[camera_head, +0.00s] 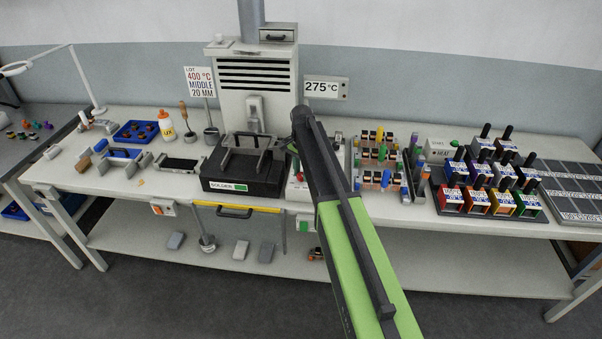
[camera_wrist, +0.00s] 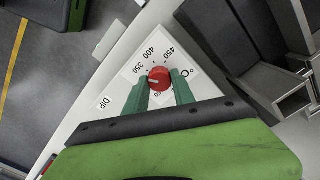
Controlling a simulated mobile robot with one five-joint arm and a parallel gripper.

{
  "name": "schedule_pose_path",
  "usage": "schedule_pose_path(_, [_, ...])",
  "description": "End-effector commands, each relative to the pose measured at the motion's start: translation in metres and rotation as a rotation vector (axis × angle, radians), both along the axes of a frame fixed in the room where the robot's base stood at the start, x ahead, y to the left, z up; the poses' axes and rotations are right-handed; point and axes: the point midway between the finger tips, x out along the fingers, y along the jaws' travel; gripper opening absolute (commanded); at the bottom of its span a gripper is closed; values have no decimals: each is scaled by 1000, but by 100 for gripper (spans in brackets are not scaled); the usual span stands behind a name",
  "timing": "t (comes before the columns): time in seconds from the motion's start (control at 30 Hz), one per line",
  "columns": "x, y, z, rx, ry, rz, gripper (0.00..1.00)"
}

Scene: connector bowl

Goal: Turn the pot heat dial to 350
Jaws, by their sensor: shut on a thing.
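The pot heat dial (camera_wrist: 158,77) is a round red knob with a pale pointer mark, on a white panel (camera_wrist: 118,82) printed 350, 400, 450 and DIP. In the wrist view its mark points left, roughly below the 350 print; the exact setting is hard to read. My gripper (camera_wrist: 159,86) has its two green fingers on either side of the knob, shut on it. In the head view the dial shows as a small red spot (camera_head: 299,176) beside my arm, and my gripper is hidden behind the arm. The display (camera_head: 326,88) reads 275 °C.
The black solder pot (camera_head: 240,180) stands just left of the dial panel. A sign (camera_head: 201,82) reads LOT 400 °C, MIDDLE, 20 MM. Racks of connectors (camera_head: 378,160) and colored boxes (camera_head: 490,190) stand to the right. A yellow bar (camera_head: 235,207) runs along the bench front.

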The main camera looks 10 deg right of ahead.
Motion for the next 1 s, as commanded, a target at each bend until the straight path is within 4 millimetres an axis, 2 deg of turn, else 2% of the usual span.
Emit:
schedule_pose_path(0.13, [0,0,0,1,-1,1,0])
schedule_pose_path(0.17, [0,0,0,1,-1,1,33])
schedule_pose_path(0.3, [0,0,0,1,-1,2,51])
schedule_pose_path(0.6, [0,0,0,0,0,2,52])
schedule_pose_path(0.73, [0,0,7,0,0,2,52])
schedule_pose_path(0.87, [0,0,25,0,0,2,52])
schedule_pose_path(1.0, [0,1,54,0,0,2,52])
